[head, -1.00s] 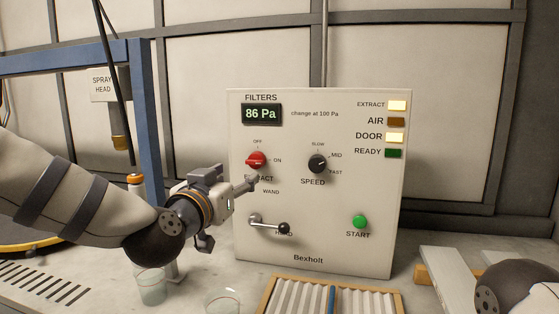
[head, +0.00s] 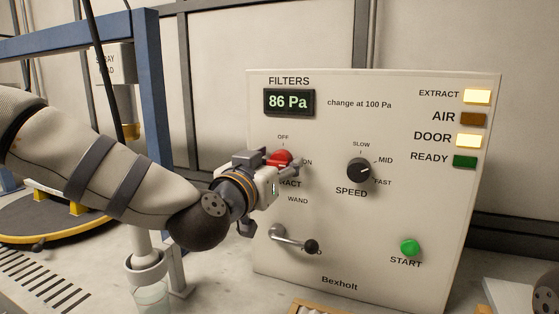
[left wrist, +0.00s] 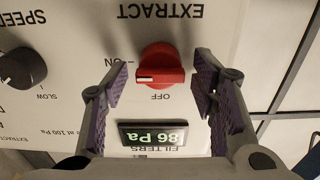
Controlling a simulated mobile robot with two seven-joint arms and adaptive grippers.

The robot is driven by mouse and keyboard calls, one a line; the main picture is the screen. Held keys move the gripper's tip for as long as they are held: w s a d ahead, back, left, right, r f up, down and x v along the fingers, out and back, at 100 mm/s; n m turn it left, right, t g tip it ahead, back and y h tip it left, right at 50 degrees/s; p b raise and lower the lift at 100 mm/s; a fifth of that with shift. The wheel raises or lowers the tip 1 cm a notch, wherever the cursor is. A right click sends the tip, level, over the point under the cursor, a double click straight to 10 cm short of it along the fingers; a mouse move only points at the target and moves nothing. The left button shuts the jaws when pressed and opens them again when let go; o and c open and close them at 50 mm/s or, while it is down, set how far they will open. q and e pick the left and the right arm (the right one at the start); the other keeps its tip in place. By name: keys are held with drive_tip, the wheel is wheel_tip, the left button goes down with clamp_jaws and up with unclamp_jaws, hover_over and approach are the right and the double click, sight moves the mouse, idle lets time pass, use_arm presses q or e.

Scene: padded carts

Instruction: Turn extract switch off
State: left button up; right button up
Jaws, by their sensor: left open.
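The red extract switch (head: 280,158) is a round knob on the upper left of the white panel. In the left wrist view the same red knob (left wrist: 160,66) shows upside down, and its white mark points toward ON. The EXTRACT lamp (head: 477,96) is lit. My left gripper (head: 284,169) is at the panel, partly covering the knob and its label in the head view. In the left wrist view the left gripper (left wrist: 160,82) is open, one finger on each side of the knob, with gaps between. My right gripper is out of view.
The black speed knob (head: 359,170) is right of the switch. A lever with a black ball (head: 311,247) juts out below, and a green start button (head: 410,247) is lower right. A blue frame (head: 152,120) stands behind my left arm.

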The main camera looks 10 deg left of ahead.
use_arm(q)
drive_tip(key=shift+s, duration=0.15)
drive_tip(key=shift+c, duration=0.4)
drive_tip(key=c, duration=1.1)
drive_tip(key=shift+o, duration=0.2)
drive_tip(key=shift+a+n, duration=0.1)
drive_tip(key=shift+n, duration=0.2)
drive_tip(key=n, duration=0.3)
drive_tip(key=shift+n, duration=0.4)
drive_tip(key=n, duration=0.4)
drive_tip(key=shift+a+n, duration=0.15)
drive_tip(key=shift+n, duration=0.15)
drive_tip(key=n, duration=0.5)
drive_tip(key=shift+f, duration=0.1)
drive_tip(key=shift+n, duration=1.9)
